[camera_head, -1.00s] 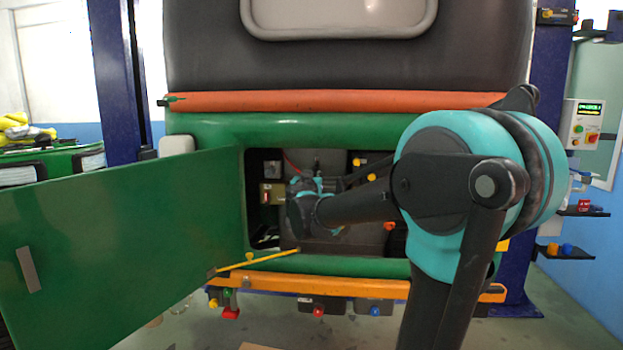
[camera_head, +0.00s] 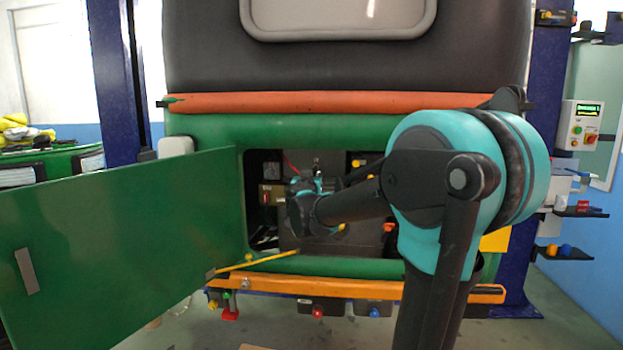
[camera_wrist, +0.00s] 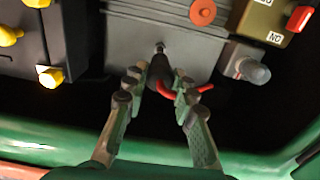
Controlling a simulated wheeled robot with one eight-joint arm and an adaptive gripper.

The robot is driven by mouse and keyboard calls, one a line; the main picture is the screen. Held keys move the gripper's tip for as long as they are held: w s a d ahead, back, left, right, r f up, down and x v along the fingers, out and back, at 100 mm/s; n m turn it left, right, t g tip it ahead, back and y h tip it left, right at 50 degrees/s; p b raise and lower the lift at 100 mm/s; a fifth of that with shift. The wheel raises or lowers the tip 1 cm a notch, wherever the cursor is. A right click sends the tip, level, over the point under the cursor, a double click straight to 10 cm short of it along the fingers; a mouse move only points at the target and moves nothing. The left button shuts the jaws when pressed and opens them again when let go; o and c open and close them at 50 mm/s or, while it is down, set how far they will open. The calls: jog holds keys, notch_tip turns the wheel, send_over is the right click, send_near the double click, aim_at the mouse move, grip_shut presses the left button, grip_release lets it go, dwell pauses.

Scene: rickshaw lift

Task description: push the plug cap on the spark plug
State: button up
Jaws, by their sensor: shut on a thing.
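In the wrist view my gripper (camera_wrist: 160,82) is shut on the black plug cap (camera_wrist: 159,72), with one finger on each side of it. A red lead (camera_wrist: 192,91) comes off the cap to the right. The spark plug (camera_wrist: 160,46) shows as a small metal tip on the grey engine block, in line with the cap's far end. I cannot tell whether cap and plug touch. In the head view my gripper (camera_head: 318,190) is inside the engine bay, and my wrist and arm hide the cap.
A green door (camera_head: 120,220) stands open at left, with a yellow rod (camera_head: 258,261) at the bay's lower edge. In the wrist view, an orange round cap (camera_wrist: 203,12), a grey knob (camera_wrist: 250,70) and a yellow knob (camera_wrist: 50,77) surround the plug. The green bay rim (camera_wrist: 60,139) runs close below.

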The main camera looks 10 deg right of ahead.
aim_at(314, 172)
jog(key=shift+x, duration=2.9)
dwell(2.4)
jog(key=o, duration=1.1)
jog(key=shift+o, duration=0.2)
jog(key=shift+c, duration=0.6)
jog(key=shift+s, duration=0.1)
jog(key=v, duration=0.8)
